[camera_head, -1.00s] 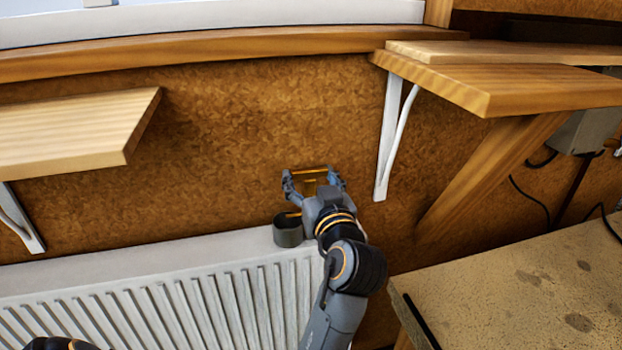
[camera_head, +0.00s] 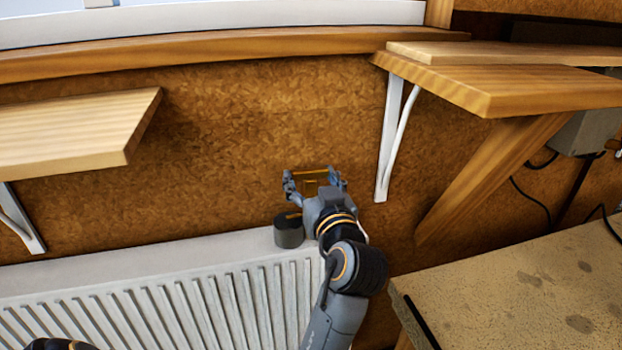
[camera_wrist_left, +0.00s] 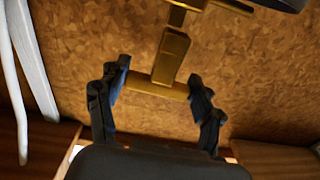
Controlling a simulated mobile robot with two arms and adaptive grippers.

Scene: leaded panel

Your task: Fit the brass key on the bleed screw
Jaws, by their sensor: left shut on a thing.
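The brass key shows in the left wrist view (camera_wrist_left: 172,57) as a flat bar with a stem and a cross piece at the top edge. My left gripper (camera_head: 315,182) is shut on the key's bar, with a finger at each end of it; the fingers also show in the left wrist view (camera_wrist_left: 158,90). In the head view the key (camera_head: 310,186) is partly hidden by the gripper, which is in front of the brown wall above the radiator's right end. I cannot make out the bleed screw.
A dark grey cylinder (camera_head: 289,234) is at the right end of the white radiator (camera_head: 170,255), close beside my gripper. A wooden shelf with a white bracket (camera_head: 385,140) is to the right. Another shelf (camera_head: 75,125) is at the left. A speckled worktop (camera_head: 520,290) is at lower right.

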